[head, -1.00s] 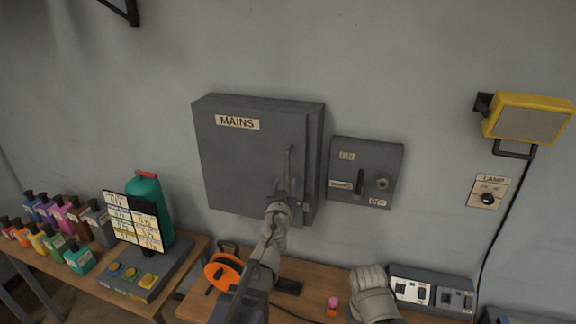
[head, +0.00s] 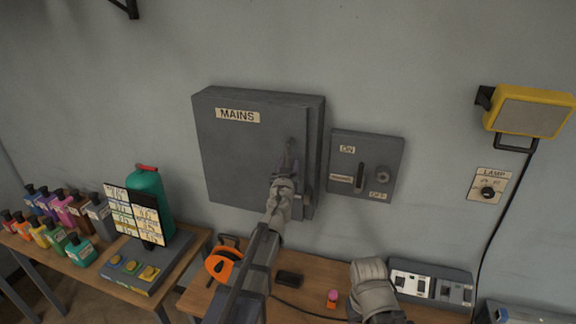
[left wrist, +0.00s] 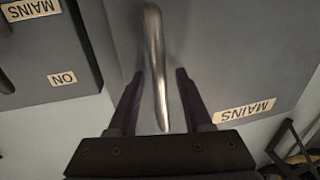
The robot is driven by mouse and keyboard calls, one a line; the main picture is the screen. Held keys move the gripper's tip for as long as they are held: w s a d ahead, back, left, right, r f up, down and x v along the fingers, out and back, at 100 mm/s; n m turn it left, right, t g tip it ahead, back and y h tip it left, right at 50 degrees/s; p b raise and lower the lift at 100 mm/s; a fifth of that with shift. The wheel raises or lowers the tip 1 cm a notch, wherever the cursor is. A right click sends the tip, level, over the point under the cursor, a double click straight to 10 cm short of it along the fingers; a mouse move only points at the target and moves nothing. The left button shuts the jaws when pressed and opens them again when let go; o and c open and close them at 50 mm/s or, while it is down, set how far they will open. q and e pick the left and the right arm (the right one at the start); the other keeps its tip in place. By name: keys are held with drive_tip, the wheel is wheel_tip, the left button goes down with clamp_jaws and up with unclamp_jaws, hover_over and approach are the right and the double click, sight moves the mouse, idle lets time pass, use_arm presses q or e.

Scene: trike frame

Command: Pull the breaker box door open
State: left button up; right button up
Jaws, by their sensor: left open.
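The grey breaker box (head: 235,155), labelled MAINS, hangs on the wall. Its door (left wrist: 235,60) looks closed. A long metal handle (left wrist: 155,60) stands on the door near its right edge in the head view. My left gripper (head: 287,166) is at the handle, partly covering it. In the left wrist view, the open fingers of my left gripper (left wrist: 160,74) are on either side of the handle. Gaps show between handle and fingers, and I cannot see contact. Of my right arm, only a grey part shows at the bottom; its jaws are not visible.
A grey switch box (head: 366,168) with a lever is just right of the breaker box. A yellow lamp (head: 530,112) and its switch (head: 488,192) are farther right. Below, the bench holds an orange reel (head: 222,264) and a socket unit (head: 432,283). Several bottles (head: 75,215) stand left.

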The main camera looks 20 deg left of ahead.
use_arm(q)
drive_tip(key=shift+c, duration=0.2)
clamp_jaws()
idle(1.1)
